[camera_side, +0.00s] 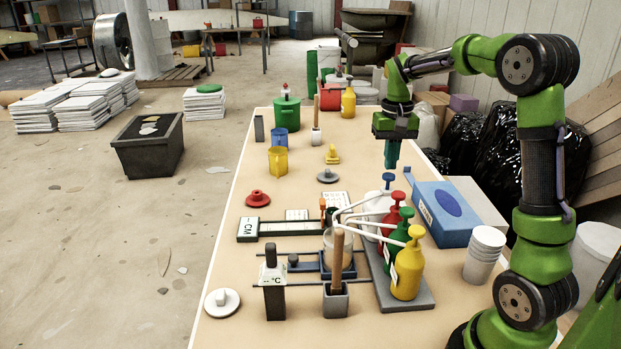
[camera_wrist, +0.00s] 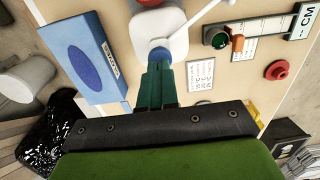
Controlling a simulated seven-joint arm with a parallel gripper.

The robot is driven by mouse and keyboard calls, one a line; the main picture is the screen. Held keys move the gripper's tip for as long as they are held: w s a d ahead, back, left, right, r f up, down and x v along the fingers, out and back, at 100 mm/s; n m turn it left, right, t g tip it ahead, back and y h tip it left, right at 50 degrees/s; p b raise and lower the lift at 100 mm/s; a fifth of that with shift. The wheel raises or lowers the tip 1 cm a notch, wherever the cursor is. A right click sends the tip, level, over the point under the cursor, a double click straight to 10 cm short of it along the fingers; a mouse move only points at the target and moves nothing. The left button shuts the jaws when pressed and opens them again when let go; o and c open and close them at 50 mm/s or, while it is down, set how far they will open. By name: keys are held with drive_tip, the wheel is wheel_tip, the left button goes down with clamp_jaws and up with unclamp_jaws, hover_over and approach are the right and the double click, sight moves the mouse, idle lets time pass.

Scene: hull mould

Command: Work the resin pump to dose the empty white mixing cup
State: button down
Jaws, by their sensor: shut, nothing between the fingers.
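Several pump bottles stand in a row on a grey tray (camera_side: 417,300): a white pump with a blue head (camera_side: 388,179), a red pump (camera_side: 391,217), a green pump (camera_side: 402,235) and a yellow pump (camera_side: 408,268). Their long white spouts reach left over a pale mixing cup (camera_side: 338,262) on a blue stand; its inside is hard to see.
A blue glove box (camera_side: 446,213) lies right of the pumps, with stacked white cups (camera_side: 484,252) nearer. Yellow and green containers stand farther back.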

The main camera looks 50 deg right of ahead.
sight(389, 175)
idle(0.3)
drive_tip(key=shift+f, duration=1.95)
drive_tip(key=shift+r, duration=1.95)
drive_tip(key=shift+f, duration=1.95)
drive_tip(key=shift+r, duration=0.1)
drive_tip(key=shift+r, duration=1.85)
drive_tip(key=shift+f, duration=0.1)
